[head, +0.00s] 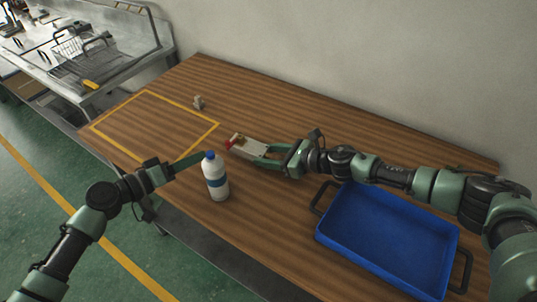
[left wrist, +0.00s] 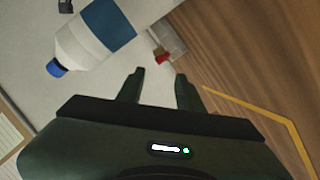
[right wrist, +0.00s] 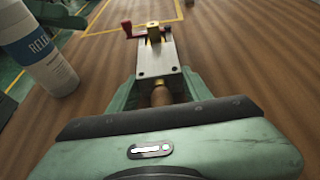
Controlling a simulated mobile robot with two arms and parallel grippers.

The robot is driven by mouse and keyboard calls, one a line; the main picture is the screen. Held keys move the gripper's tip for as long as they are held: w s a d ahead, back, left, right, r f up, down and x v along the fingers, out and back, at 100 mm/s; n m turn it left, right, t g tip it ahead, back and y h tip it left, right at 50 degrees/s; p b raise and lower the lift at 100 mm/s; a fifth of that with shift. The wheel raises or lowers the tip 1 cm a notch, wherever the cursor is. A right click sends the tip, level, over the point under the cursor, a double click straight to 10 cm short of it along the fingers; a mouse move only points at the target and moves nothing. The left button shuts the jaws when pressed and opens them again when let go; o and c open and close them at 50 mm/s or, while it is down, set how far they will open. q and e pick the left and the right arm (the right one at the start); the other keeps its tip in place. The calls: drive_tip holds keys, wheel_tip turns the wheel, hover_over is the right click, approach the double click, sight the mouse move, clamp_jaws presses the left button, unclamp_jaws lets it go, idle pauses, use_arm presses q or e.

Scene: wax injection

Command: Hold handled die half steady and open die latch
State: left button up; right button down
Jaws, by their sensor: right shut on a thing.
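The die (head: 246,144) is a pale metal block with a red latch (head: 229,145) at its far end. In the right wrist view the die (right wrist: 160,58) has a wooden handle (right wrist: 161,95), a brass piece on top and the red latch (right wrist: 128,30). My right gripper (head: 270,154) is shut on the handled die, low over the table.
A white bottle (head: 216,180) with a blue cap stands close to my left gripper, near the table's front edge. A blue tray (head: 385,238) lies at the right. A small grey object (head: 198,102) is near a yellow taped rectangle (head: 148,90). The table behind the die is clear.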

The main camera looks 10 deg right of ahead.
use_arm(q)
drive_tip(key=c, duration=0.4)
drive_tip(key=shift+w+d+r, duration=0.1)
drive_tip(key=shift+w+d, duration=0.1)
drive_tip(key=shift+w, duration=0.05)
clamp_jaws()
drive_tip(key=w+d+r+m+g+y, duration=0.1)
drive_tip(key=w+d+r+m+g, duration=0.1)
drive_tip(key=w+d+m, duration=0.55)
drive_tip(key=m+g+y, duration=0.2)
drive_tip(key=m+g, duration=0.1)
drive_tip(key=m, duration=0.4)
hover_over(249, 149)
drive_tip(key=shift+s+r, duration=0.1)
drive_tip(key=shift+r, duration=0.25)
drive_tip(key=s+d+m+y, duration=0.1)
drive_tip(key=m, duration=0.1)
drive_tip(key=d+m+g+y, duration=0.1)
drive_tip(key=s+d+r+m+y, duration=0.1)
drive_tip(key=m, duration=0.1)
drive_tip(key=shift+s+d+m+g+y, duration=0.25)
drive_tip(key=shift+s+m+g+y, duration=0.05)
drive_tip(key=shift+s+m+y, duration=0.1)
drive_tip(key=s+a+r+m+y, duration=0.3)
drive_tip(key=s+r+m+y, duration=0.1)
drive_tip(key=y, duration=0.4)
drive_tip(key=shift+s+r+m, duration=0.3)
drive_tip(key=shift+r+m, duration=0.35)
drive_tip(key=shift+m, duration=0.6)
